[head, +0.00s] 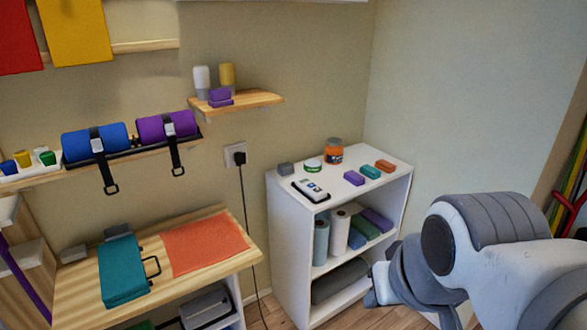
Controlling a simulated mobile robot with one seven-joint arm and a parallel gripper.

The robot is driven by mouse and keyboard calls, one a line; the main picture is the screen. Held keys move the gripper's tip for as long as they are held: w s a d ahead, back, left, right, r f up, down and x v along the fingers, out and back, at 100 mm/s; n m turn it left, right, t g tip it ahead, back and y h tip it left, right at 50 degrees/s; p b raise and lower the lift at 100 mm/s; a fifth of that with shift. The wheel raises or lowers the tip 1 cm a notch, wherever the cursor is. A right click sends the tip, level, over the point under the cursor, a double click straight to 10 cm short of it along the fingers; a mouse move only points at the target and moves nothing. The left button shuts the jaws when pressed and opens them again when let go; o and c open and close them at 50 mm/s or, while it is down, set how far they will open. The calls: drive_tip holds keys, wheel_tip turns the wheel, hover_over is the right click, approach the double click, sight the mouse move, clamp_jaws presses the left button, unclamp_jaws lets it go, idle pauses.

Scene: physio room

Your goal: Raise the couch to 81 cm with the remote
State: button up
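A small dark and pale handset (311,190), which looks like the remote, lies flat on top of the white shelf unit (290,210), near its front left edge. Its buttons and any display are too small to read. The couch is not recognisable in this view. My arm comes in from the lower right, and what seems to be my gripper (378,292) is low, in front of the right side of the shelf unit. It is apart from the handset, and its fingers cannot be made out clearly.
An orange-lidded jar (333,152), a green-lidded tub (313,165), a grey block (285,169) and several coloured blocks share the shelf top. Rolls fill the shelves below. A wooden table (190,265) with a teal case (122,272) stands left. A black cable (246,220) hangs between them.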

clamp_jaws()
idle(1.4)
